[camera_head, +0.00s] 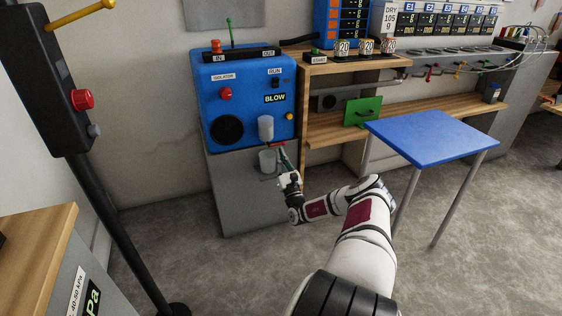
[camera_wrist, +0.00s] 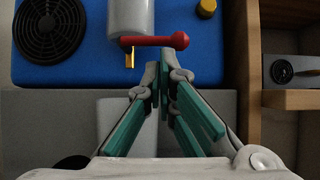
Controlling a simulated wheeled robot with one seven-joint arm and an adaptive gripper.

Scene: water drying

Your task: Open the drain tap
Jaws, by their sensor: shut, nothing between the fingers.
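The drain tap has a red lever (camera_wrist: 155,41) lying level, with a brass spout (camera_wrist: 129,59) pointing down at its left part. It sits under a pale grey bowl (camera_wrist: 131,17) on the front of the blue machine. In the head view the red lever (camera_head: 277,144) shows small below the bowl (camera_head: 266,128). My gripper (camera_wrist: 160,72) is shut and empty, its green-padded fingertips just below the right part of the lever. I cannot tell whether they touch it. In the head view my gripper (camera_head: 281,153) is at the machine's front. A clear cup (camera_head: 267,161) stands below the spout.
The blue machine (camera_head: 212,90) stands on a grey cabinet (camera_head: 240,200). A wooden shelf unit (camera_head: 304,115) is close on its right. A blue-topped table (camera_head: 432,136) stands further right. A black post (camera_head: 110,220) is at left. The floor between is clear.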

